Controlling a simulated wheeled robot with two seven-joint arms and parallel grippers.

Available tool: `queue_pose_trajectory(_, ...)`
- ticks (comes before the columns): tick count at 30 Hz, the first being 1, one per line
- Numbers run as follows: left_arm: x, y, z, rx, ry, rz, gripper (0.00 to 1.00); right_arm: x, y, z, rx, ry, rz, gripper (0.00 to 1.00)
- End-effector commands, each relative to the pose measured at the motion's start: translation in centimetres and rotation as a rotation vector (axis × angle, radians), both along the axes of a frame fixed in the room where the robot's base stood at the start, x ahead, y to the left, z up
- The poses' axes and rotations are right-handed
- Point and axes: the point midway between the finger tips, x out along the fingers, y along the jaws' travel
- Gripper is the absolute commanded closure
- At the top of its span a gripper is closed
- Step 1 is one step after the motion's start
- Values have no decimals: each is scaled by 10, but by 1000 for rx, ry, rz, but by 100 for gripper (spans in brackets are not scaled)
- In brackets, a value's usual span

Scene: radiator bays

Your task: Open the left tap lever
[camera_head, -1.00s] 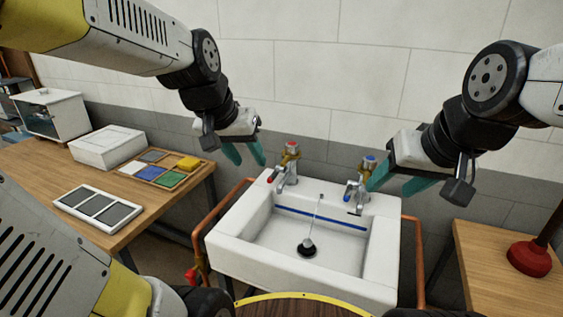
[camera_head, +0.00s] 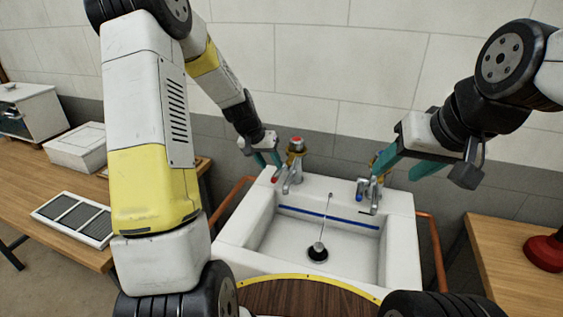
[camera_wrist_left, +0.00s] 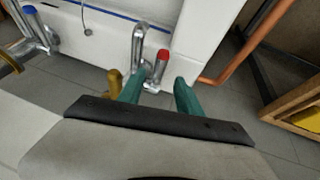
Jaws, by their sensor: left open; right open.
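The left tap (camera_head: 293,172) is chrome with a red cap on top and a brass-coloured part below it. Its lever has a red tip (camera_head: 275,178), which also shows in the left wrist view (camera_wrist_left: 162,56). My left gripper (camera_head: 268,160) is open with teal fingers, just left of and behind this tap. In the left wrist view its fingers (camera_wrist_left: 158,88) lie on either side of the lever's line, and the red tip shows beyond the gap. The blue-marked right tap (camera_head: 371,186) stands on the sink. My right gripper (camera_head: 402,170) is open beside it, partly overlapping it in the picture.
The white sink (camera_head: 232,240) has a drain plug (camera_head: 318,252) in its basin. Copper pipes (camera_head: 433,245) run along both sides. A wooden bench (camera_head: 60,178) with boxes stands left. A table (camera_head: 505,270) with a red plunger (camera_head: 543,252) stands right.

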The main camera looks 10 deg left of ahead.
Motion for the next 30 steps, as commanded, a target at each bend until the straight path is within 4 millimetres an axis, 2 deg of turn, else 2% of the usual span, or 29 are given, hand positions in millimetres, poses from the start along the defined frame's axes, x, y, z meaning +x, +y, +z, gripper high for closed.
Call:
queue_pose_trajectory(3, 7, -6, -20, 0, 3, -1, 59, 0, 0, 0, 0, 0, 0, 46)
queue_pose_trajectory(9, 15, -12, -42, 0, 3, -1, 59, 0, 0, 0, 0, 0, 0, 46)
queue_pose_trajectory(20, 18, -13, -47, 0, 0, 0, 59, 0, 0, 0, 0, 0, 0, 46)
queue_pose_trajectory(27, 17, -13, -47, 0, 1, 0, 100, 0, 0, 0, 0, 0, 0, 46)
queue_pose_trajectory(30, 17, -13, -47, 0, 1, 0, 100, 0, 0, 0, 0, 0, 0, 46)
